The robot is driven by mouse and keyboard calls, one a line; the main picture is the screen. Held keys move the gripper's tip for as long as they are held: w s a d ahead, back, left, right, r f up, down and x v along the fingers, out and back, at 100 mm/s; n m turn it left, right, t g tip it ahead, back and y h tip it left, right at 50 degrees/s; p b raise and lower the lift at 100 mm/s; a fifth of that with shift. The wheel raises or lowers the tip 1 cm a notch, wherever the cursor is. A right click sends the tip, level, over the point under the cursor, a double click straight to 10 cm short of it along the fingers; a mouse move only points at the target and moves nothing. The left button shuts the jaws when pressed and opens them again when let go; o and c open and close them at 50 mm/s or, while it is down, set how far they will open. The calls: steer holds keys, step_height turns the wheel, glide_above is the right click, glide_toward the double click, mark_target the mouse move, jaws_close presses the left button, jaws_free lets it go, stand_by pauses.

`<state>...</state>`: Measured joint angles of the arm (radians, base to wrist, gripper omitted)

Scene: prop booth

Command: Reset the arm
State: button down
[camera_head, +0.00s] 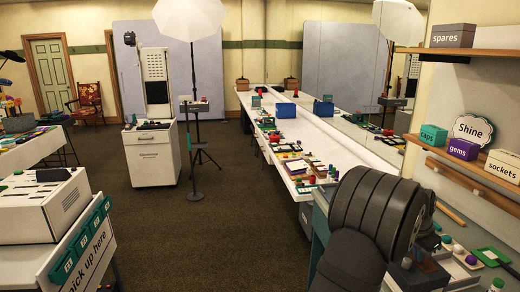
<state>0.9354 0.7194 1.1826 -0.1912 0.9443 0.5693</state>
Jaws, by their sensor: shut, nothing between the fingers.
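Part of my arm (375,215), a thick dark grey ribbed link, fills the lower right of the head view. It stands in front of a bench with small items. I cannot make out my gripper or its fingers in this view.
A long white counter (290,135) with many small props runs back along a mirror. A white cabinet (154,165) stands mid-left. A "pick up here" unit (92,252) is at front left. Shelves hold "spares" (453,36) and "sockets" (503,168) boxes at right. The carpet (215,235) between is clear.

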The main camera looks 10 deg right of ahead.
steer(key=shift+s+a+r, duration=0.1)
steer(key=shift+s+a, duration=0.05)
steer(key=shift+a, duration=1)
steer(key=c, duration=0.6)
jaws_free()
steer(key=shift+c, duration=0.2)
steer(key=o, duration=0.6)
steer(key=s+d+m, duration=0.1)
steer(key=s, duration=0.1)
steer(key=s+r+m, duration=0.1)
steer(key=s, duration=0.1)
steer(key=s+d, duration=0.1)
steer(key=s, duration=0.1)
steer(key=shift+d+r+m, duration=0.3)
steer(key=shift+r+m, duration=0.05)
steer(key=shift+m, duration=0.05)
steer(key=shift+o, duration=0.2)
steer(key=s+r+m+y, duration=0.1)
steer(key=s+r+m, duration=0.4)
steer(key=s, duration=0.6)
steer(key=s+r+m+y, duration=0.2)
steer(key=s+m, duration=0.4)
steer(key=s, duration=0.5)
steer(key=s+r+m+y, duration=0.1)
steer(key=s+r+m, duration=0.4)
steer(key=s, duration=0.7)
step_height(320, 180, down, 11)
steer(key=m, duration=0.1)
steer(key=shift+d+f, duration=0.2)
steer(key=shift+w+r, duration=0.1)
